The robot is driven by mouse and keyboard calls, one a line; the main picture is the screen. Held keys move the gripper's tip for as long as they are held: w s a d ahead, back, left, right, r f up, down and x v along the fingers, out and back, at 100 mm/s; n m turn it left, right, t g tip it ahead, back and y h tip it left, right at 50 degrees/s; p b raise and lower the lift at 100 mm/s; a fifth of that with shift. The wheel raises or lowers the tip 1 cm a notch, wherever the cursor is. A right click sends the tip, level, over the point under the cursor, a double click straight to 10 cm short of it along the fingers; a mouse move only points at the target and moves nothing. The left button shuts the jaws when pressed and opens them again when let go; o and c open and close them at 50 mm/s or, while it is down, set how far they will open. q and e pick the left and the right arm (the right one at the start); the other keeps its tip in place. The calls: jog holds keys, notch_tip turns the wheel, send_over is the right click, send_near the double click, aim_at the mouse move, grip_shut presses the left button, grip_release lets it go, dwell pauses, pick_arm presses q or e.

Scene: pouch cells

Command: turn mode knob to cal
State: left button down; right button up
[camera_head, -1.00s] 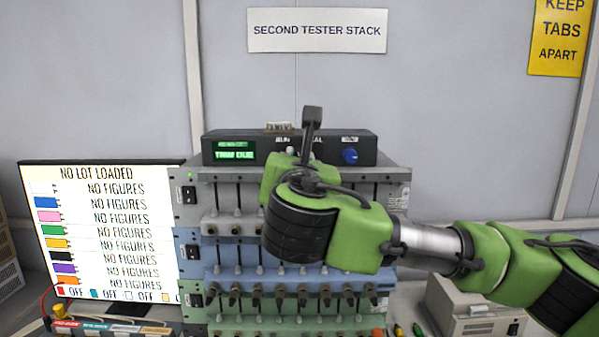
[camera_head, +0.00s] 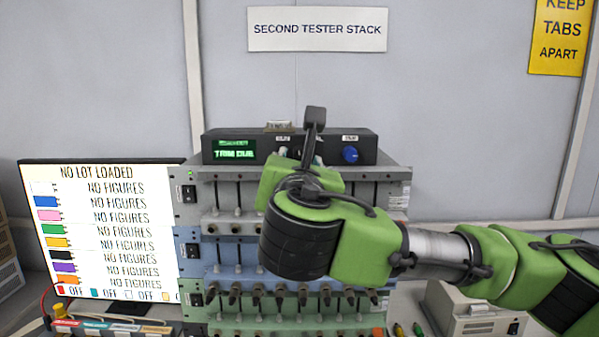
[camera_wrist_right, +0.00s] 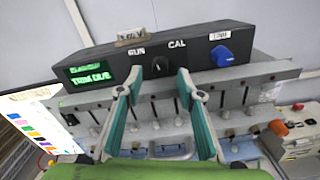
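A black control box (camera_wrist_right: 190,43) sits on top of the tester stack. In the right wrist view its dark mode knob (camera_wrist_right: 160,66) lies between a RUN label on the left and a CAL label on the right. I cannot clearly tell where its pointer stands. My right gripper (camera_wrist_right: 158,76) is open, with one teal-sided finger either side of the knob in this view; contact is not visible. In the head view my right wrist covers most of the knob area. My left gripper is not in view.
A blue knob (camera_head: 350,155) sits to the right on the box, and a green display (camera_head: 234,150) at its left reads TRIM DUE. Below are tester units with rows of clips (camera_head: 290,291). A monitor (camera_head: 105,230) stands left, a beige device (camera_head: 470,312) right.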

jog(key=s, duration=0.9)
jog(key=shift+s, duration=0.2)
